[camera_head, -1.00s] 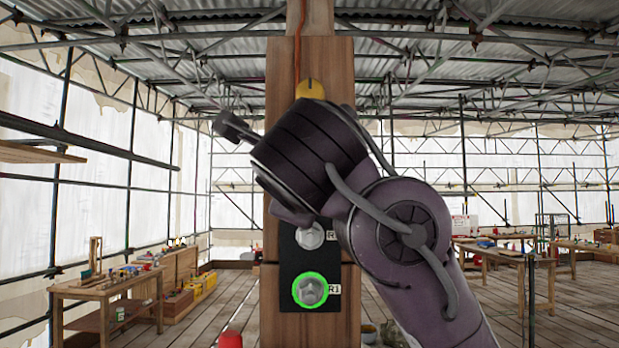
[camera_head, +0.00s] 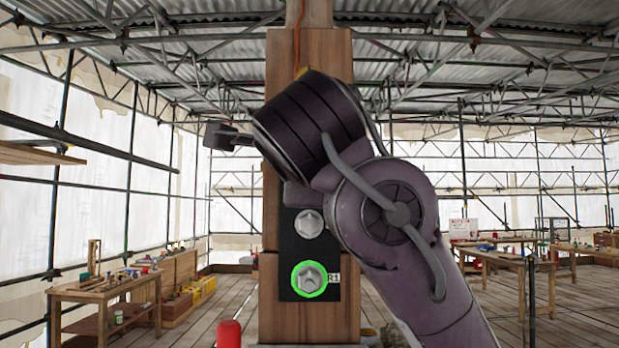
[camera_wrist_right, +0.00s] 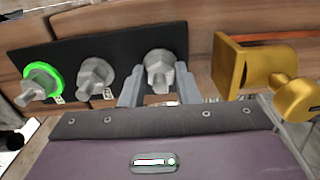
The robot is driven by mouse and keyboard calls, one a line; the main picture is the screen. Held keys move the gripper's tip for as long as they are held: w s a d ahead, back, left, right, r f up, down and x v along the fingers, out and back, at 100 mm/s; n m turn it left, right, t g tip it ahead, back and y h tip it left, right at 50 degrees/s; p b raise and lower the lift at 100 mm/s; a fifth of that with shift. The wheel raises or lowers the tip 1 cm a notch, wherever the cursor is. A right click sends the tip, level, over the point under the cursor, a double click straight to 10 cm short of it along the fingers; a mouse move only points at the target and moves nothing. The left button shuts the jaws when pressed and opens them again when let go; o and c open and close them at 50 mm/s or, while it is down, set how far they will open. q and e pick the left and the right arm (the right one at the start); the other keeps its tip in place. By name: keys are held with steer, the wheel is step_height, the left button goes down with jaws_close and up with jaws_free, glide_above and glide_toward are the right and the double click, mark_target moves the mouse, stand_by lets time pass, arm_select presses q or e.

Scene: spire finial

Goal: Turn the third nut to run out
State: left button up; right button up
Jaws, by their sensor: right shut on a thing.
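A black plate (camera_head: 293,250) on a wooden post carries the nuts. The lowest nut (camera_head: 309,279) has a bright green ring and the label R1; the grey second nut (camera_head: 309,223) is above it. The third nut (camera_wrist_right: 160,66) shows in the right wrist view, beyond the ringed nut (camera_wrist_right: 38,86) and second nut (camera_wrist_right: 96,76); my wrist hides it in the head view. My right gripper (camera_wrist_right: 159,88) is shut on the third nut, one finger on each side. Its jaws are hidden in the head view. My left gripper is not in view.
A gold bracket (camera_wrist_right: 236,70) with a rounded gold knob (camera_wrist_right: 296,100) sits close beside the third nut. An orange cord (camera_head: 297,50) runs down the post (camera_head: 309,320). A red-topped object (camera_head: 229,333) stands low left of it. Workbenches stand far off on both sides.

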steer(key=m+b, duration=0.1)
steer(key=m, duration=2.2)
steer(key=shift+f+b, duration=0.15)
steer(key=shift+b, duration=0.2)
stand_by(2.0)
stand_by(0.3)
